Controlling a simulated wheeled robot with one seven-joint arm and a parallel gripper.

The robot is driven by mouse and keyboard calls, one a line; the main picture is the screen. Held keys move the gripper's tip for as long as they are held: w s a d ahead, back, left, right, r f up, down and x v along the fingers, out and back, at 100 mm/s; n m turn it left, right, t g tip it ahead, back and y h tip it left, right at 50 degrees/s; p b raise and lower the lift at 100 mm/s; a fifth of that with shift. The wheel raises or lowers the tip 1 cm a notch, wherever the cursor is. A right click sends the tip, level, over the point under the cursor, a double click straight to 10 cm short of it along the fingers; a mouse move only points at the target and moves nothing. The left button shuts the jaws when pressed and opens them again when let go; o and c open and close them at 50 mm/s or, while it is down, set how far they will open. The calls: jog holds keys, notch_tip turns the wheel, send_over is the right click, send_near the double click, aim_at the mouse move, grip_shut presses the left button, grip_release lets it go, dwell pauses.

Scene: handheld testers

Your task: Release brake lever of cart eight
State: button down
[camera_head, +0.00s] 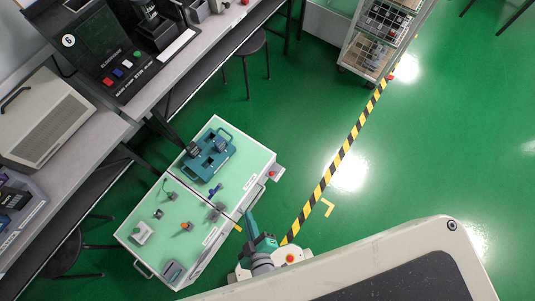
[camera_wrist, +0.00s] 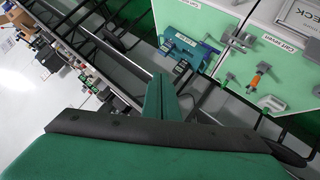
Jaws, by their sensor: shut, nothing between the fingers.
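Two pale-green-topped carts stand side by side in the head view, an upper one (camera_head: 255,155) and a lower one (camera_head: 150,220). Their labels are too small to read there; in the wrist view one label seems to read cart seven (camera_wrist: 291,45). A small grey part with a red spot (camera_head: 276,172) sticks out from the upper cart's right side; I cannot tell if it is a brake lever. My gripper (camera_head: 250,214) is beside the carts' right edge, near the seam, apart from that part. In the wrist view my green fingers (camera_wrist: 160,82) are together and empty.
A teal tray with handles (camera_head: 208,155) lies on the upper cart, small tools on the lower. A yellow-tipped bar (camera_head: 238,228) juts from near the seam towards my gripper. Workbenches (camera_head: 150,85) line the left, a wire trolley (camera_head: 385,35) stands at the top. Green floor right of the carts is open.

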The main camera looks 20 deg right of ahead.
jog(key=w+f+n+g+h, duration=0.1)
jog(key=w+f+n+g, duration=0.1)
jog(key=f+n, duration=0.5)
jog(key=w+f+n+g+h, duration=0.1)
jog(key=w+f+n+g, duration=0.15)
jog(key=f, duration=0.85)
jog(key=n+g+h, duration=0.2)
jog(key=n+h, duration=0.2)
jog(key=n, duration=0.6)
send_near(264, 189)
notch_tip(264, 189, up, 4)
jog(key=shift+d+f, duration=0.1)
jog(key=shift+d, duration=0.05)
jog(key=x, duration=1)
jog(key=shift+f, duration=0.15)
jog(key=w+d+r, duration=0.2)
jog(key=shift+w+d, duration=0.15)
jog(key=shift+w, duration=0.15)
jog(key=shift+w, duration=0.15)
